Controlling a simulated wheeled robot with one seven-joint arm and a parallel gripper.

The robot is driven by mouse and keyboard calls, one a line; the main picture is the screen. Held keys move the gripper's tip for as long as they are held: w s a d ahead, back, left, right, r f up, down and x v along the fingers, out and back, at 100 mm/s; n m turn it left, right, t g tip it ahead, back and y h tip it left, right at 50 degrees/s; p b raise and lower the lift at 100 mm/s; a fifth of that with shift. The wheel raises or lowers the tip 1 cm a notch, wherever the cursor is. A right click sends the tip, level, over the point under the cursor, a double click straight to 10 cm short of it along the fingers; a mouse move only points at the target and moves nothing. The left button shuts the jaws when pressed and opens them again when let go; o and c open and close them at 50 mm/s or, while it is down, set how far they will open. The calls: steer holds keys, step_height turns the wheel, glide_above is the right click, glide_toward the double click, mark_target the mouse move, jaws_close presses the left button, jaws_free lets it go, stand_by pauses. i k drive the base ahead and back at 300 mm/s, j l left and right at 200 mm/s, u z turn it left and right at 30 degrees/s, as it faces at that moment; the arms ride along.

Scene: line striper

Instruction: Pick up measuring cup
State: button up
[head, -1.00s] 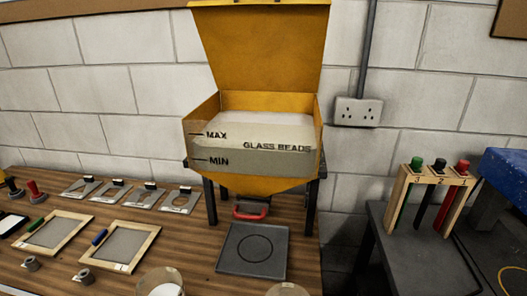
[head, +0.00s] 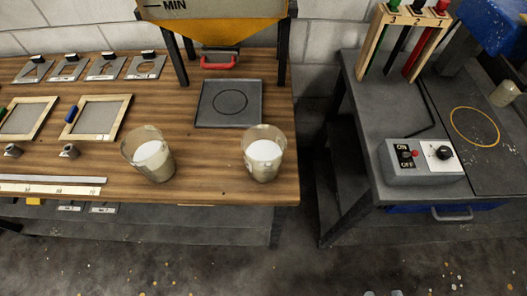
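Two clear cups with white contents stand upright near the front edge of the wooden bench (head: 215,180). The left cup (head: 150,158) is left of the bench's middle right part, and the right cup (head: 264,156) is close to the bench's right end. I cannot tell from markings which one is the measuring cup. My gripper is not in view.
A dark square plate with a circle (head: 230,103) lies behind the cups, below the yellow hopper (head: 215,30) with its red handle (head: 218,64). Wooden frames (head: 98,118) lie left. A grey table (head: 375,130) with a switch box (head: 425,160) stands right, across a gap.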

mark_target(264, 147)
steer(key=j, duration=1.05)
steer(key=k+j, duration=0.1)
steer(key=j, duration=0.9)
steer(key=k+j, duration=0.15)
steer(key=j, duration=0.2)
steer(key=z, duration=0.05)
